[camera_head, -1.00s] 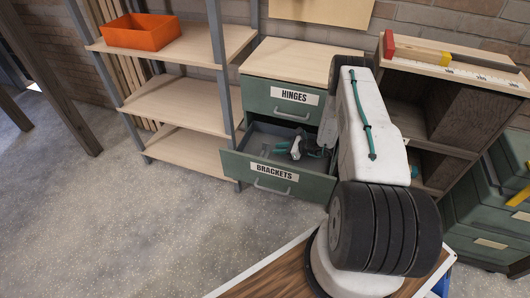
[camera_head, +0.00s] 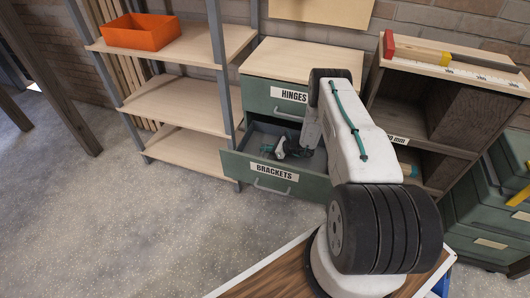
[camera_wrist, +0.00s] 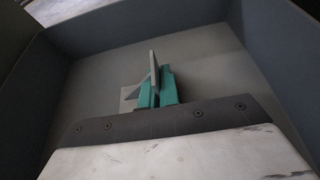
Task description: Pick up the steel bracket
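The steel bracket (camera_wrist: 139,91) is a grey angled piece with an upright plate and a slanting rib, inside the drawer marked BRACKETS (camera_head: 236,164). My gripper (camera_wrist: 158,88) has teal fingers and reaches down into this open drawer; it also shows in the head view (camera_head: 276,149). In the wrist view the bracket's upright plate rises at the fingers, which look close together around it. The fingers hide the plate's lower part, so I cannot tell whether they grip it. The bracket is too small to make out surely in the head view.
The HINGES drawer (camera_head: 262,96) above is shut. A shelf rack (camera_head: 185,102) with an orange bin (camera_head: 141,32) stands left. A wooden cabinet (camera_head: 455,110) stands right. The drawer walls (camera_wrist: 262,45) surround my gripper. The floor at left is clear.

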